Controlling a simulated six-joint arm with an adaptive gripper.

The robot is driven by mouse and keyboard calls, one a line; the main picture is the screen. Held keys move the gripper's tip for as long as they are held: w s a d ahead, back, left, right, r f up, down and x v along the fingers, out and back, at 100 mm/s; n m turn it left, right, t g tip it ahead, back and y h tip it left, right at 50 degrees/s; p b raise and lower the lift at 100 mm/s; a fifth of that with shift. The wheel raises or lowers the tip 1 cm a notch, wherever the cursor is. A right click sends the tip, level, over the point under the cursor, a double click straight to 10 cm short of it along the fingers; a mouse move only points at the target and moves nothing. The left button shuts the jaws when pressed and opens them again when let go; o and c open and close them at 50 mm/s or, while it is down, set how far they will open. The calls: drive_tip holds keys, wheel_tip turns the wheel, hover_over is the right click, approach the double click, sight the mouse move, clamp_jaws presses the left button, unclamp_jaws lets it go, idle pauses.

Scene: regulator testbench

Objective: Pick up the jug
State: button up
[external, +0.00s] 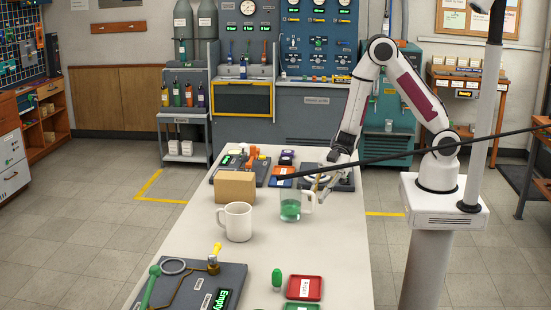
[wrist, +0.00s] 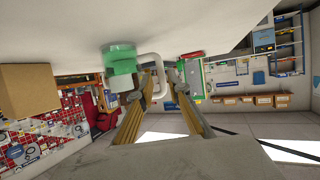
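The jug (external: 290,207) is a clear vessel with green liquid and a pale handle on its right side, standing upright on the white table. In the wrist view the jug (wrist: 121,62) appears upside down at upper left of centre, its white handle by the fingertips. My gripper (external: 318,187) is at the jug's handle side in the external view. In the wrist view my gripper (wrist: 166,76) is open, its two fingers apart with the handle in or just beyond the gap. I cannot tell whether a finger touches the handle.
A white mug (external: 238,222) and a cardboard box (external: 235,187) stand left of the jug. A dark panel with tubing (external: 195,288), a green object (external: 277,278) and a red tray (external: 304,288) are at the front.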

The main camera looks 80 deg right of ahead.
sight(314, 203)
drive_tip(key=shift+x, duration=2.25)
drive_tip(key=shift+f, duration=0.15)
clamp_jaws()
